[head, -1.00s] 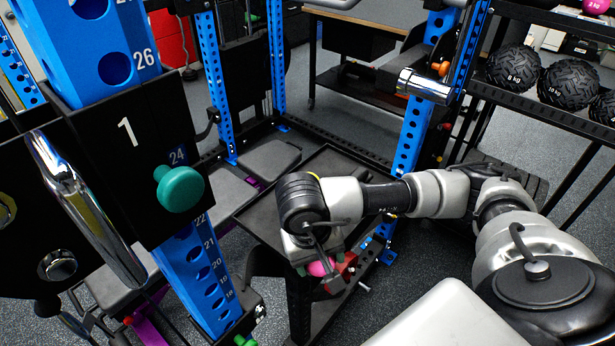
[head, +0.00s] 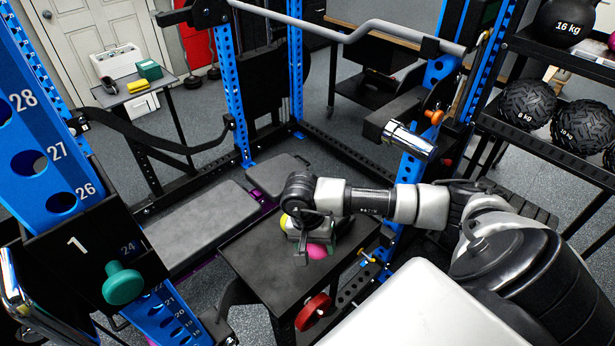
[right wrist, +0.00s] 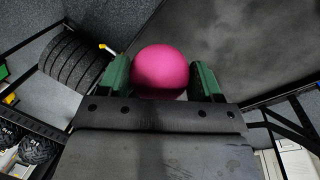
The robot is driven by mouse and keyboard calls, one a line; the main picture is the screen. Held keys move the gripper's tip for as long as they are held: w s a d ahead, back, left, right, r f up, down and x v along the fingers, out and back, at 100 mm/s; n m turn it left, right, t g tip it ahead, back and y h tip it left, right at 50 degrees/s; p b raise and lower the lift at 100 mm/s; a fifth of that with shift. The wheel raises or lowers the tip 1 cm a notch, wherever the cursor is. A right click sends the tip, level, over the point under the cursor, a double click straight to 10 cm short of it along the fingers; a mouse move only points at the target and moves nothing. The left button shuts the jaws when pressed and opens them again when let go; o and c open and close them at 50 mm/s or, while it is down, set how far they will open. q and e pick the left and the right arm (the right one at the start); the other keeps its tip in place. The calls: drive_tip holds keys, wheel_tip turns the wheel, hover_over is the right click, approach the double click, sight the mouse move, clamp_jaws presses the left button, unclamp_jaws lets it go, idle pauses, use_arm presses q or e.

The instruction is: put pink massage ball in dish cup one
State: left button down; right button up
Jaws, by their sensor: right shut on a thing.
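The pink massage ball (head: 317,251) is between the fingers of my right gripper (right wrist: 162,78), which is shut on it. In the right wrist view the ball (right wrist: 160,68) sits between two green finger pads. In the head view it shows below the gripper, in front of the black table top; its height above that top is hard to judge. A black plate marked 1 (head: 75,262), with a green knob (head: 122,284), is on the blue upright at the left. I cannot tell whether it belongs to dish cup one; no dish is clearly seen. My left gripper is not in view.
The black table (head: 262,262) has a red disc (head: 312,311) at its front. Grey bench pads (head: 203,225) lie left of it. A rack with black balls (head: 525,103) stands right.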

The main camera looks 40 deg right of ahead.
sight(309, 249)
drive_tip(key=shift+w+f, duration=0.3)
drive_tip(key=shift+w, duration=0.4)
drive_tip(key=shift+w+a+f, duration=0.1)
drive_tip(key=shift+w+f, duration=0.3)
drive_tip(key=shift+w, duration=0.05)
drive_tip(key=shift+f+p, duration=0.35)
drive_tip(key=shift+p, duration=0.1)
wheel_tip(309, 249, down, 2)
drive_tip(key=shift+f+p, duration=0.25)
drive_tip(key=shift+p, duration=0.25)
drive_tip(key=shift+f, duration=0.4)
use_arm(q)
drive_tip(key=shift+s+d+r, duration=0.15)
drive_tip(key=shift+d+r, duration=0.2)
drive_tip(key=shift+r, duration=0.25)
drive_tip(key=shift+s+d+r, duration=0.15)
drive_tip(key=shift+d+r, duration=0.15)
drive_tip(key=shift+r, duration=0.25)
use_arm(e)
drive_tip(key=shift+f, duration=0.15)
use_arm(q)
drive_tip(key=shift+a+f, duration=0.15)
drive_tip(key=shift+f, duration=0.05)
use_arm(e)
drive_tip(key=o, duration=1.1)
